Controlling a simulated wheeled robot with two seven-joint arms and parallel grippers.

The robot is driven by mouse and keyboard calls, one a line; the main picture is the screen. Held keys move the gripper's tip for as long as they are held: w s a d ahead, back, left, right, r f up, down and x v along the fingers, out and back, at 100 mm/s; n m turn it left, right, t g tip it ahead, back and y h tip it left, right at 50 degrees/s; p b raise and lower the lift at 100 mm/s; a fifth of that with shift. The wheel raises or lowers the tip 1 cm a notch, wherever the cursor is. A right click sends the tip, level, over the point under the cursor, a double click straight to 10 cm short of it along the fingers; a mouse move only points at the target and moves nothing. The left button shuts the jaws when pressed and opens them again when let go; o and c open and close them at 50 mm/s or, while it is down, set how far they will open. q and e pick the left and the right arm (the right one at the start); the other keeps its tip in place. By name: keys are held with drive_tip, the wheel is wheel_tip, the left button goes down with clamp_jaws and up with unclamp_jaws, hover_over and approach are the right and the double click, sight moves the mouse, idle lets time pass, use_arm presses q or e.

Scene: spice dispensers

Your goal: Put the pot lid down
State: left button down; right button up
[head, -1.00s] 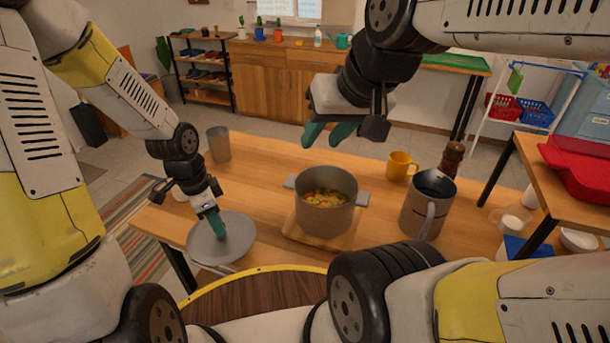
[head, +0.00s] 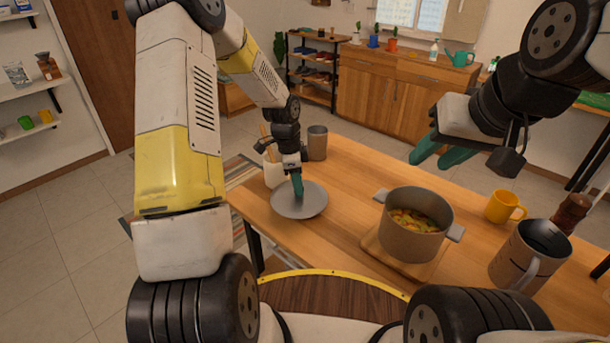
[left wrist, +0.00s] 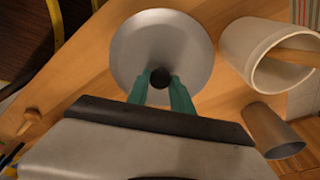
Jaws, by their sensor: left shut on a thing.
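The grey round pot lid (head: 312,206) is level over the left part of the wooden table in the head view. My left gripper (head: 298,188) is above it, shut on its dark knob (left wrist: 160,78), which shows between the green fingertips in the left wrist view. The lid's disc (left wrist: 160,42) fills the top middle there. I cannot tell whether its underside touches the table. The grey pot (head: 412,228) stands uncovered on a wooden board, with colourful food inside. My right gripper (head: 440,152) hangs in the air behind the pot, open and empty.
A white crock (left wrist: 248,42) with wooden utensils and a grey cup (head: 317,142) stand close to the lid. A yellow mug (head: 502,207), a large grey pitcher (head: 528,258) and a pepper mill (head: 570,214) are on the right. The table (head: 352,172) is bare between lid and pot.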

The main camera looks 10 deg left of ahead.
use_arm(q)
drive_tip(key=shift+w+a+f, duration=0.15)
drive_tip(key=shift+w+f, duration=0.05)
drive_tip(key=shift+w, duration=0.35)
drive_tip(key=shift+f, duration=1.55)
drive_tip(key=c, duration=1.1)
unclamp_jaws()
drive_tip(key=shift+f, duration=0.15)
